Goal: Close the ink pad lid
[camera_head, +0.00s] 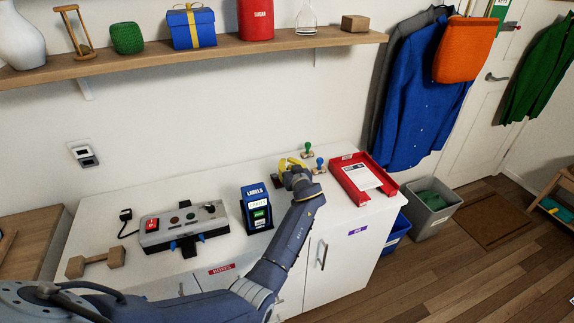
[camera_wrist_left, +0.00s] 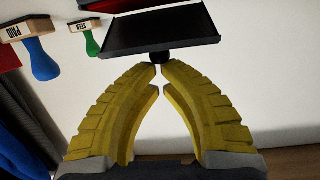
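A black rectangular ink pad part (camera_wrist_left: 150,33) with a raised rim fills the top middle of the left wrist view. A dark round knob (camera_wrist_left: 160,56) sits at its near edge. I cannot tell from this angle whether that part is the lid alone. My left gripper (camera_head: 293,164) is over the counter's back right in the head view, and hides the ink pad there. Its yellow fingers (camera_wrist_left: 160,69) come almost together at the tips, right at the knob. Whether they pinch the knob is unclear. My right gripper is out of view.
A green-handled stamp (camera_head: 308,149) and a blue-handled stamp (camera_head: 319,164) stand close to the left gripper. A red tray (camera_head: 338,178) with a paper lies to their right. A blue labels box (camera_head: 256,205) and a grey control box (camera_head: 183,226) stand to the left.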

